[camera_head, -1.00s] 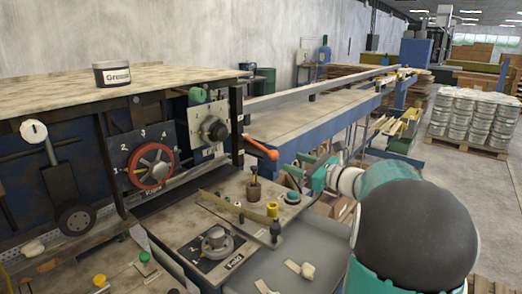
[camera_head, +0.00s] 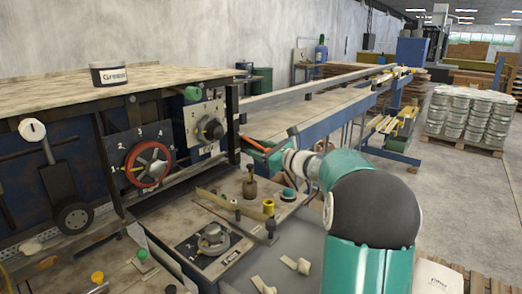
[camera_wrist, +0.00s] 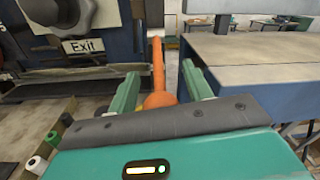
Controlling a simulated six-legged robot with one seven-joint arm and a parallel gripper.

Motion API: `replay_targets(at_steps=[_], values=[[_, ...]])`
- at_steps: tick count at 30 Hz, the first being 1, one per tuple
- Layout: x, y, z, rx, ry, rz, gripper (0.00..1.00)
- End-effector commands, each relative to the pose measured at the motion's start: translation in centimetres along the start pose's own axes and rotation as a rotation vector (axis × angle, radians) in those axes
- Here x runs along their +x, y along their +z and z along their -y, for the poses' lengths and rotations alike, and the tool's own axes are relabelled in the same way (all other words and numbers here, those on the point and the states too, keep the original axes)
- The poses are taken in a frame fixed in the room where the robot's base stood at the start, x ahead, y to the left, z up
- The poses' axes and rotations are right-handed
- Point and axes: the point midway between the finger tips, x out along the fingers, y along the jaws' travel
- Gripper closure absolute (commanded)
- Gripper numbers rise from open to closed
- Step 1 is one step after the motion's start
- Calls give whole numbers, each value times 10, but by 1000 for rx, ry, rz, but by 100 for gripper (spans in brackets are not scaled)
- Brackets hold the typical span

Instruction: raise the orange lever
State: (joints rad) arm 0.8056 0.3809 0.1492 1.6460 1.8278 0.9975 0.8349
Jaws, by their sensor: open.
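The orange lever (camera_head: 252,142) sticks out from the right end of the machine, beside the dark post. In the wrist view its orange arm (camera_wrist: 158,65) runs away from me to the machine, and its round knob sits close to my palm. My gripper (camera_wrist: 159,75) is open, with one green finger on each side of the lever. Gaps show between the fingers and the lever, so it is not clamped. In the head view my gripper (camera_head: 271,150) is at the lever's outer end and partly hides it.
A panel with an "Exit" label (camera_wrist: 90,45) is left of the lever in the wrist view. A long blue-framed conveyor table (camera_head: 312,122) stands to the right. A low workbench with a round dial (camera_head: 212,240) lies in front. Open floor is at the right.

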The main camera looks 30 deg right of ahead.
Motion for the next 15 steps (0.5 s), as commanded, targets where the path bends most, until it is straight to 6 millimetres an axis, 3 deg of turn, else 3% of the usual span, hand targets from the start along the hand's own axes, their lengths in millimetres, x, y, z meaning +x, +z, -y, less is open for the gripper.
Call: replay_targets(at_steps=[5,12,15], values=[[0,0,0,0,0,0,52],[0,0,0,0,0,0,99],[-1,0,0,0,1,0,100]])
